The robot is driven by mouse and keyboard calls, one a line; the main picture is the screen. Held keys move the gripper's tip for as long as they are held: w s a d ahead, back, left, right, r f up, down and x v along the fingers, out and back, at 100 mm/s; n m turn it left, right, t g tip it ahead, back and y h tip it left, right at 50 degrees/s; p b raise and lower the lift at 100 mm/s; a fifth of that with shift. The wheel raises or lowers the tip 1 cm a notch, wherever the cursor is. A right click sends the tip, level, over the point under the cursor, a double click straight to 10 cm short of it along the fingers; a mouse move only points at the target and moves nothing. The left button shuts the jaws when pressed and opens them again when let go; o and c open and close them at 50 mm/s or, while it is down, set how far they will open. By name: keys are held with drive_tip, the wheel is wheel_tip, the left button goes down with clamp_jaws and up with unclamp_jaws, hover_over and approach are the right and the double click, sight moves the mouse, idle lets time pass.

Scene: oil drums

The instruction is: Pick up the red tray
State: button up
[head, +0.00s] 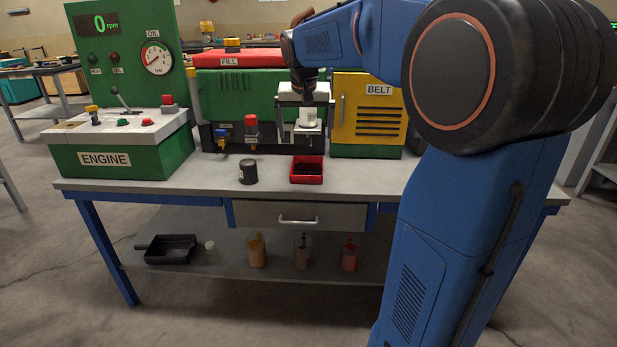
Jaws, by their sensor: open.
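The red tray (307,182) sits on the grey bench top, near the front edge and right of the middle of the bench. It is a small, shallow square with a dark inside; I cannot tell whether that is liquid or shadow. My gripper (303,128) points down above and behind the tray in the picture, in front of the green engine housing. It is open and apart from the tray. A white cylinder (310,118) shows between or behind its fingers; I cannot tell whether they touch it.
A dark can (248,172) stands left of the tray. The engine's control panel (120,145) is at the left and a yellow belt cover (368,110) at the right. A black pan (171,249) and several small containers stand on the lower shelf. The bench front between can and tray is clear.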

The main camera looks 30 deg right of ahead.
approach(308, 171)
drive_tip(key=shift+s+a+f, duration=0.25)
drive_tip(key=shift+a+f, duration=0.05)
drive_tip(key=shift+f, duration=0.05)
drive_tip(key=shift+x, duration=2.85)
drive_tip(key=shift+w+d+r, duration=0.1)
drive_tip(key=shift+w+d, duration=0.05)
drive_tip(key=c, duration=1)
drive_tip(key=shift+r, duration=0.2)
